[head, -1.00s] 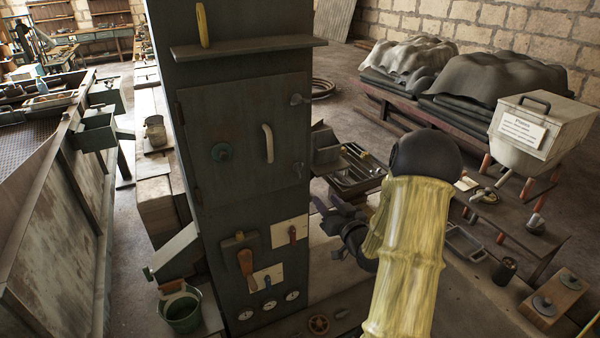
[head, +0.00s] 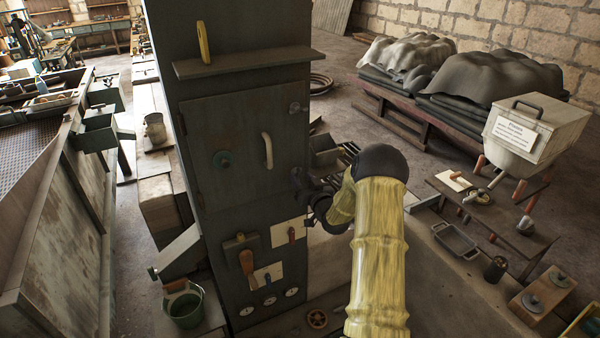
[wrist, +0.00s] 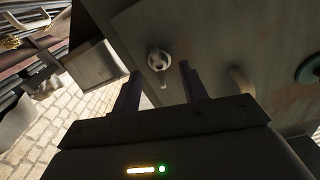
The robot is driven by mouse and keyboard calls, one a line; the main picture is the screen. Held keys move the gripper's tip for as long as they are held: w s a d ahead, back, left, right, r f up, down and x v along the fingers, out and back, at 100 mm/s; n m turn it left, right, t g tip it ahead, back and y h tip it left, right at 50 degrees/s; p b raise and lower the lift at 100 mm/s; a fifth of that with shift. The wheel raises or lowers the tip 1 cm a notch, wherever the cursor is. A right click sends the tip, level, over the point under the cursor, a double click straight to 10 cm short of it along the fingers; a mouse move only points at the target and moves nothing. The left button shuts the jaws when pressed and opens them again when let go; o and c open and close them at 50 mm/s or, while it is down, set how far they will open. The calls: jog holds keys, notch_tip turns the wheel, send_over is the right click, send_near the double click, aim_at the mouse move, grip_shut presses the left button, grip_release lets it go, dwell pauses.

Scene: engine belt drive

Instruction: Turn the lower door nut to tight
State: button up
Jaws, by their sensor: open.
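The dark cabinet door (head: 228,145) has a pale curved handle (head: 267,150) and an upper nut (head: 295,107) at its right edge. My gripper (head: 300,180) is at the door's lower right edge and covers the lower nut in the head view. In the wrist view a grey nut (wrist: 158,60) with a short arm shows ahead, seemingly the lower one. It appears between the lines of my two open fingers (wrist: 160,74). I cannot tell whether the fingers touch it. The door handle also shows in the wrist view (wrist: 241,80), right of the fingers.
A shelf (head: 250,62) with a yellow object juts out above the door. Below the door are a wooden-handled lever (head: 247,268) and several gauges. A low table (head: 470,205) with a hopper stands at the right. A green bucket (head: 184,306) stands at the lower left.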

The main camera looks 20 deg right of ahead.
aim_at(298, 174)
jog(key=shift+w, duration=1.15)
grip_shut()
